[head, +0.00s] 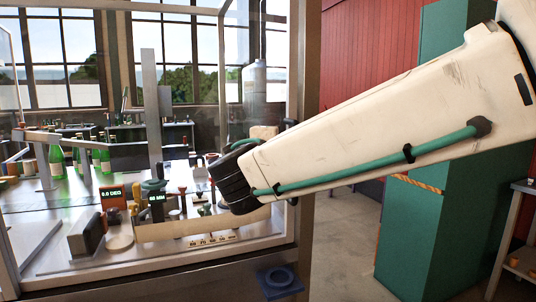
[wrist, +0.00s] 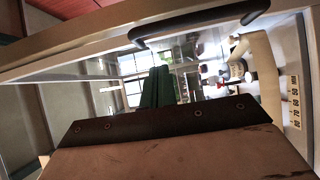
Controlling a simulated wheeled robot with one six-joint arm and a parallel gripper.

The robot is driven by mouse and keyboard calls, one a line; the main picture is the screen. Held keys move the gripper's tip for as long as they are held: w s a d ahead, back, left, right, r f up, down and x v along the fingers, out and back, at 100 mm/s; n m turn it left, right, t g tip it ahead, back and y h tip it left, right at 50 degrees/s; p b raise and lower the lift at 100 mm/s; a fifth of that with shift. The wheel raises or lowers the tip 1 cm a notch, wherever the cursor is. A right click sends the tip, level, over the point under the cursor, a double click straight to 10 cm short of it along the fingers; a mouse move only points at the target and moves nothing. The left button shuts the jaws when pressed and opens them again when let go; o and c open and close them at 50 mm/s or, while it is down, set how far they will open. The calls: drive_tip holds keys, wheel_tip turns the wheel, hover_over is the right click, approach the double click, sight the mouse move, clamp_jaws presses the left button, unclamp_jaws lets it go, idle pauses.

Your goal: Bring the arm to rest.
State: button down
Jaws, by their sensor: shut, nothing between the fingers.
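My arm (head: 380,125) reaches in from the right in the head view, cream-coloured with a green hose along it. Its black ribbed wrist joint (head: 235,180) is in front of the glazed workstation, above the right part of its bench. My gripper is hidden behind this joint in the head view. In the wrist view, my gripper (wrist: 158,88) shows as two dark green fingers side by side, shut and empty. A brown panel with a dark riveted edge (wrist: 160,125) fills the lower part of that view.
A metal post (head: 305,110) stands behind my forearm. The bench holds a cream tray with a millimetre scale (head: 213,239), small displays (head: 113,197) and green bottles (head: 57,155). A black handle (wrist: 200,22) crosses the wrist view's top. A green cabinet (head: 425,235) stands right; floor between is clear.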

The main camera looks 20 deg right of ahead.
drive_tip(key=v, duration=0.6)
drive_tip(key=shift+f, duration=0.1)
